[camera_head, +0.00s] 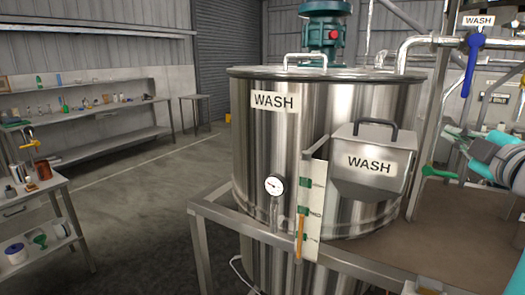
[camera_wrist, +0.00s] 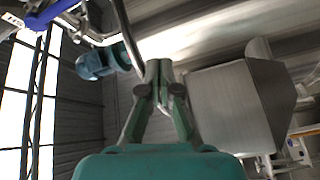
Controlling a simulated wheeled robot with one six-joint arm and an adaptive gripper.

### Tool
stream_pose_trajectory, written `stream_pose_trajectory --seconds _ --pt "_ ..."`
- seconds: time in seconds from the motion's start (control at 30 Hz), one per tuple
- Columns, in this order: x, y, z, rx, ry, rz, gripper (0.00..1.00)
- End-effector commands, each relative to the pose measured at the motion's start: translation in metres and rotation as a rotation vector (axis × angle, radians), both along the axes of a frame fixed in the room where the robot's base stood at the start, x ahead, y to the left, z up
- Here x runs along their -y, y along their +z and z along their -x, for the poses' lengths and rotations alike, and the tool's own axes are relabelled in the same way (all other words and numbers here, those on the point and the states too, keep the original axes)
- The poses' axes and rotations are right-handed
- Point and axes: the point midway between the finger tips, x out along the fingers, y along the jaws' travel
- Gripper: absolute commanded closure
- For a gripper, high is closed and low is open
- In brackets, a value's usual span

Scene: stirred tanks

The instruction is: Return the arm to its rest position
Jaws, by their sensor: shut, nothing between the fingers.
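My gripper (camera_head: 449,134) is at the right edge of the head view, with its grey and teal arm reaching in from the right. Its fingers point left, toward the steel WASH tank (camera_head: 270,150), beside the boxy WASH hopper (camera_head: 372,165) on the tank's front. In the wrist view my gripper (camera_wrist: 158,68) has its fingertips together with nothing between them. The hopper (camera_wrist: 235,105) shows to the right of the fingers there. Most of my arm is outside both views.
A pipe with a blue-handled valve (camera_head: 470,65) rises above my gripper. A green lever (camera_head: 438,172) sits just below it. A steel frame (camera_head: 270,238) surrounds the tank. A side table (camera_head: 35,200) and a workbench (camera_head: 95,142) stand left, with open floor between.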

Motion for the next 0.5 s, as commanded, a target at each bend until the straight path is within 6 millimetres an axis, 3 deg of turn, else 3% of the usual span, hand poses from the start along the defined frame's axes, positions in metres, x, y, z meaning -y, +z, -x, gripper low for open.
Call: stream_pose_trajectory --seconds 0.03,0.23,0.5 --pt "-0.003 -0.02 -0.005 -0.008 0.004 -0.037 1.0" --pt "-0.017 -0.096 -0.015 -0.013 0.003 -0.205 1.0" --pt "-0.042 -0.197 -0.009 -0.025 -0.012 -0.411 1.0"
